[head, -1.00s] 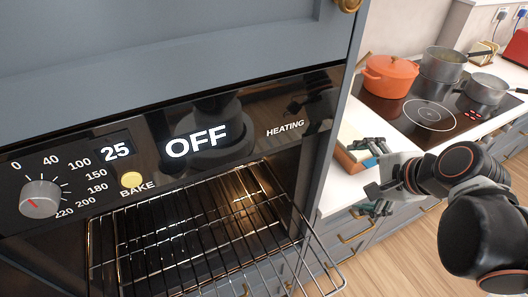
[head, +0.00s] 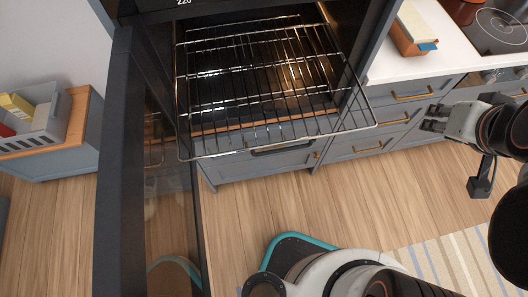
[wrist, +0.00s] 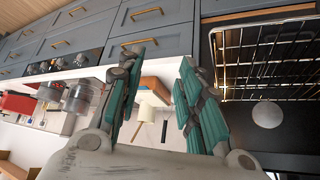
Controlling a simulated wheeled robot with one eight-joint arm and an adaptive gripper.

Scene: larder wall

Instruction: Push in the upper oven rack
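The upper oven rack (head: 272,146) is a wire rack that sticks out of the lit oven cavity. Its front edge is well forward of the oven opening, above the drawer fronts. It also shows in the wrist view (wrist: 262,58) at the upper right. The oven door (head: 118,165) stands open to the left of the rack. My gripper (head: 430,118) is to the right of the rack, in front of the drawers, and apart from it. In the wrist view my gripper (wrist: 155,98) has its two fingers spread with nothing between them.
A white counter (head: 412,62) with an orange-brown box (head: 410,40) is right of the oven. Grey drawers (head: 360,148) with brass handles are below. A grey crate (head: 45,125) sits on a cabinet at the left. Wooden floor in front is partly clear, with a striped rug (head: 440,262).

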